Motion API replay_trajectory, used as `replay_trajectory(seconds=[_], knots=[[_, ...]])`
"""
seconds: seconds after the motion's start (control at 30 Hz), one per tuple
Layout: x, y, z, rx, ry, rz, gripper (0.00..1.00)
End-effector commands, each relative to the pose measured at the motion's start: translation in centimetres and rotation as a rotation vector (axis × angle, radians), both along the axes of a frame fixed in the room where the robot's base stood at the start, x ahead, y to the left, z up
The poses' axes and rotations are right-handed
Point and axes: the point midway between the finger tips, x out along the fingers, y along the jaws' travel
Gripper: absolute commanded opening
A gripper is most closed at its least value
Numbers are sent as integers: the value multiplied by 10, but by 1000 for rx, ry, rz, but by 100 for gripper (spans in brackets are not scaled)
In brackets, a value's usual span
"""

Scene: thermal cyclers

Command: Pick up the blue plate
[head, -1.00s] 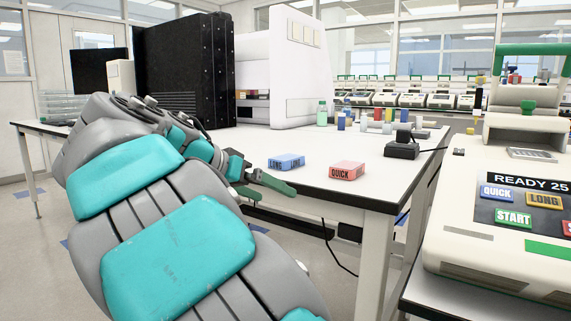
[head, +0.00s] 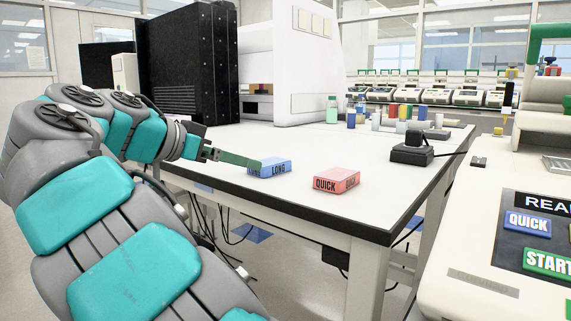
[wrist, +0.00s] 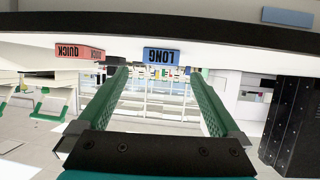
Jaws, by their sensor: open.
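The blue plate (head: 277,168), marked LONG, lies on the white table near its front edge. A red plate (head: 337,181), marked QUICK, lies to its right with a gap between. My gripper (head: 250,160) is at the left end of the blue plate in the head view; a green finger overlaps part of it. Contact cannot be told. In the wrist view, which is upside down, the blue plate (wrist: 161,56) appears beyond and between the two spread green fingers (wrist: 158,76), and nothing is held. The red plate (wrist: 80,52) is left of the fingers there.
The table (head: 300,215) has a dark front edge. A black device (head: 412,150) with a cable sits right of the plates. Small bottles and coloured blocks (head: 393,112) stand behind. A thermal cycler (head: 480,230) stands at the right. White table surface around the plates is clear.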

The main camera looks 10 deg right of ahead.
Motion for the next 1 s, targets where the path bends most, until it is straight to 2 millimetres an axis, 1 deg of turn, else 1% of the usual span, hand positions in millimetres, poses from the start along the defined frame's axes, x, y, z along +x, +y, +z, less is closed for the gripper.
replay_trajectory(seconds=[0.07, 0.33, 0.47, 0.63, 0.7, 0.8, 1.0], knots=[[1, -1, -1, 0, -2, 1, 100], [15, -17, -9, 0, 2, -1, 100], [19, -23, -9, 0, 2, -1, 100], [34, -39, -10, 1, 0, 2, 100], [40, -48, -15, 0, 3, -1, 100], [47, -55, -19, 1, 0, 0, 100], [49, -57, -20, 1, -3, 2, 100]])
